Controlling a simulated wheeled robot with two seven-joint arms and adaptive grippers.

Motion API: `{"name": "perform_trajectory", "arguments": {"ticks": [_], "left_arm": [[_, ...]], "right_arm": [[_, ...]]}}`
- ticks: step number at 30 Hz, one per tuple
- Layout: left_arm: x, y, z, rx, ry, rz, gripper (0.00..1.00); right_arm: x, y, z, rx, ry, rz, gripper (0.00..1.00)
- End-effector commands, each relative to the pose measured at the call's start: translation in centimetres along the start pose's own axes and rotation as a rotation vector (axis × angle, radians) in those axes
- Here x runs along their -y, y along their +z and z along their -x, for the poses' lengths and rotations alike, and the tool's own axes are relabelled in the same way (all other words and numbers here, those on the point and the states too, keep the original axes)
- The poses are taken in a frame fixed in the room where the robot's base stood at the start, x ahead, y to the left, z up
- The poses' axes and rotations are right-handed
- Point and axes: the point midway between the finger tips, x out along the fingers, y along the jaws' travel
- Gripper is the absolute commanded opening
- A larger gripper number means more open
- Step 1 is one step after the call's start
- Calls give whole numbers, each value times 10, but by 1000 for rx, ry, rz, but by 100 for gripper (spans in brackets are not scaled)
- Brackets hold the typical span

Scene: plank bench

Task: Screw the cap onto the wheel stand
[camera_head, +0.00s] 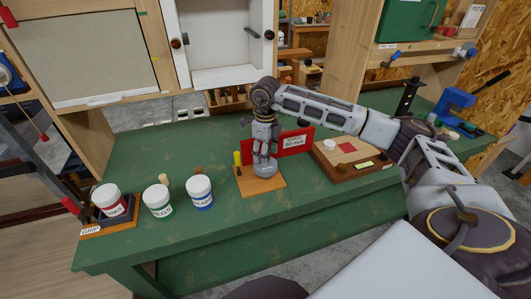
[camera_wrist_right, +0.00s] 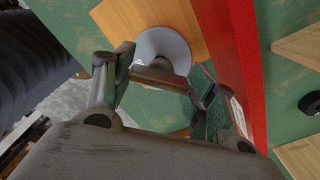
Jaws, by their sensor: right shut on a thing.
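The wheel stand has a wooden base (camera_head: 272,186) with a grey round wheel (camera_head: 265,170) on it. My right gripper (camera_head: 264,153) points down directly over the wheel. In the right wrist view the wheel (camera_wrist_right: 160,42) lies beyond the fingertips of the right gripper (camera_wrist_right: 163,72). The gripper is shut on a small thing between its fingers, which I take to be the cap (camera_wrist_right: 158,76). Most of it is hidden, and I cannot tell whether it touches the stand. My left gripper is not in view.
A red sign (camera_head: 294,143) marked 60 mm stands right behind the stand. A yellow-handled tool (camera_head: 237,158) is at its left. Three labelled white-lidded jars (camera_head: 158,199) stand further left. The front bench is clear.

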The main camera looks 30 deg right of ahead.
Motion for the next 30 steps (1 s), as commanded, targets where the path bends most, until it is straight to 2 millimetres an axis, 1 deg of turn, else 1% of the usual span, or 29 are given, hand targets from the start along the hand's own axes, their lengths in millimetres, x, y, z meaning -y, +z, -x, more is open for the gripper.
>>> {"name": "perform_trajectory", "arguments": {"ticks": [3,8,23,30], "left_arm": [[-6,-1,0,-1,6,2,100],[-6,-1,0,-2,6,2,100],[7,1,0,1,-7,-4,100],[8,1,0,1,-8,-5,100]], "right_arm": [[0,0,0,1,0,-67,30],[0,0,0,1,0,-146,30],[0,0,0,1,0,-190,30],[0,0,0,1,1,-305,30]]}}
